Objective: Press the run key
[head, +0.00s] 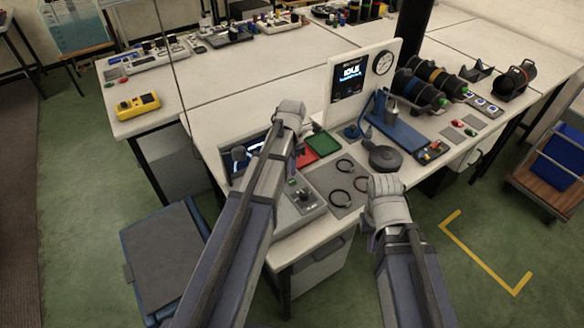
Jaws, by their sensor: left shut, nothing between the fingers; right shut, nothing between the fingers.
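The run key cannot be told apart at this size. A small black key panel (432,151) with red, orange and green spots lies on the right part of the bench. A grey control box (306,198) with a green button and a dark knob stands near the front edge, partly behind my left arm. An upright display (350,75) reads "IDLE". My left gripper (298,150) is shut and empty over the bench, mostly hidden by its wrist. My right gripper (378,218) is shut and empty by the front edge, left of and nearer than the key panel.
A dark round pan-like object (384,157) lies between my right wrist and the key panel. Black rings (345,166) lie on a grey mat (326,178). Red (306,157) and green (322,142) trays lie beside my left wrist. A blue stand (385,130) and dark cylinders (420,92) are behind.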

